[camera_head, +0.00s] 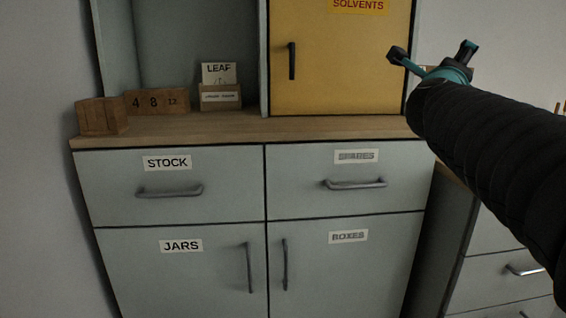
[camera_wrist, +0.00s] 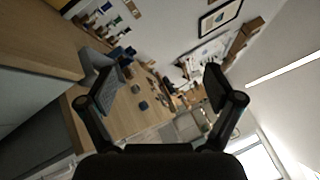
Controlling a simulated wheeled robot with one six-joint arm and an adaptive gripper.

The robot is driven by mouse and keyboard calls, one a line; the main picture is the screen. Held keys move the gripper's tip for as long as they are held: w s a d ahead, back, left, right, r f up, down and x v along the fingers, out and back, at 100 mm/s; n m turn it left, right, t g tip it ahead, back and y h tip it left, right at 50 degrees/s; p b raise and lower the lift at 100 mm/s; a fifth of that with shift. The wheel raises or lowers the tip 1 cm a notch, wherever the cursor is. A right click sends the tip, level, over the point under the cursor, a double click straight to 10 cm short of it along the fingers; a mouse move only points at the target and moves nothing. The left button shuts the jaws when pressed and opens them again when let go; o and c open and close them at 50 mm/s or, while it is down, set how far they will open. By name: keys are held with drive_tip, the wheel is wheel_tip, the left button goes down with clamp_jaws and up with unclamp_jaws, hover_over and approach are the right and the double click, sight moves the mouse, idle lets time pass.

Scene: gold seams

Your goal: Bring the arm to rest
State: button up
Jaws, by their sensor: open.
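My gripper (camera_head: 432,62) is at the upper right of the head view, at the end of my black-sleeved arm, raised in front of the yellow cabinet's right edge. Its two fingers are spread apart with nothing between them. In the wrist view my gripper (camera_wrist: 162,95) also shows with its fingers wide apart and empty. Beyond them lies a wooden worktop (camera_wrist: 122,118) with several small items, seen tilted.
A grey cabinet with STOCK (camera_head: 167,163), SPARES, JARS and BOXES labels fills the middle, all closed. The yellow SOLVENTS door (camera_head: 345,60) is shut. Wooden blocks (camera_head: 102,116) and a LEAF box (camera_head: 220,97) stand on the wooden ledge (camera_head: 230,128). Grey drawers (camera_head: 500,268) stand at lower right.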

drive_tip(key=s+a+f+n+y+p, duration=0.1)
drive_tip(key=s+a+f+n+y, duration=0.1)
drive_tip(key=a+f+n+y, duration=0.55)
drive_tip(key=s+a+f+n+y+p, duration=0.1)
drive_tip(key=s+a+f+n+y, duration=0.3)
drive_tip(key=a+n, duration=0.55)
drive_tip(key=s+f+n+g+p, duration=0.1)
drive_tip(key=s+f+n+g, duration=0.4)
drive_tip(key=s+f, duration=0.4)
drive_tip(key=s+f+n+g, duration=0.6)
drive_tip(key=s+f+n, duration=0.2)
drive_tip(key=f, duration=0.8)
drive_tip(key=shift+s+p, duration=0.35)
drive_tip(key=shift+s, duration=0.8)
drive_tip(key=shift+d, duration=0.1)
